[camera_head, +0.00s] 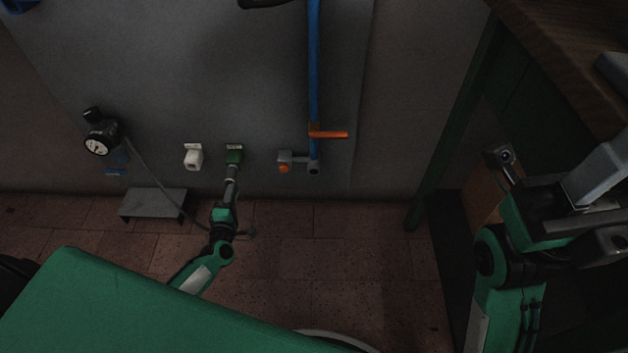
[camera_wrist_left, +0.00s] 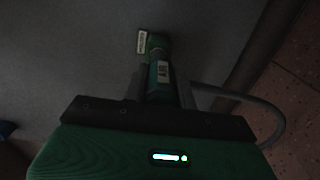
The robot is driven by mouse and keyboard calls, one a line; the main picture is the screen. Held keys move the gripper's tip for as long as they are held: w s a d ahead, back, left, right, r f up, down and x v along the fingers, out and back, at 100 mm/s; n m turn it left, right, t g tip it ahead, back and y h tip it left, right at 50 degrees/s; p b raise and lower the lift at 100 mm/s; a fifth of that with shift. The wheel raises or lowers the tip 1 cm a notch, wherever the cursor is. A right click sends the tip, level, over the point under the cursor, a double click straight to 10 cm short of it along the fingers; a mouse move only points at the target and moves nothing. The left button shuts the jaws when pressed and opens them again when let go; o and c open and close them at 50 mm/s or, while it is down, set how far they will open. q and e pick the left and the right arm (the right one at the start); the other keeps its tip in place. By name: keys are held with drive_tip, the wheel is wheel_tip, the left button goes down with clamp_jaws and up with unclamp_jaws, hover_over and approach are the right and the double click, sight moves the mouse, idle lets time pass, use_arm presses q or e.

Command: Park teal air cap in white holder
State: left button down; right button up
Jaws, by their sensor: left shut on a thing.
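The teal air cap (camera_wrist_left: 160,80), a small cylinder with an AIR label, sits between the fingers of my left gripper (camera_wrist_left: 160,92) in the left wrist view. Its far end meets a green wall fitting (camera_wrist_left: 155,42); I cannot tell whether they are joined. In the head view my left gripper (camera_head: 231,177) is shut on the cap and points up at the green fitting (camera_head: 234,155).
A gauge (camera_head: 97,145) with a grey hose is on the wall at left, above a low grey step (camera_head: 153,204). A blue pipe (camera_head: 313,75) with an orange lever (camera_head: 329,134) stands to the right. A wooden-topped bench (camera_head: 560,50) fills the upper right.

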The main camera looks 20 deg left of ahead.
use_arm(q)
drive_tip(key=s+a+b, duration=0.3)
drive_tip(key=s+a, duration=0.1)
drive_tip(key=a, duration=1.1)
idle(0.5)
drive_tip(key=shift+s, duration=0.1)
drive_tip(key=shift+s+a+b, duration=0.1)
drive_tip(key=shift+a+b, duration=0.2)
drive_tip(key=shift+b, duration=0.05)
drive_tip(key=shift+b+x, duration=1)
drive_tip(key=shift+x, duration=1.65)
drive_tip(key=shift+r+y, duration=0.1)
drive_tip(key=shift+y, duration=0.2)
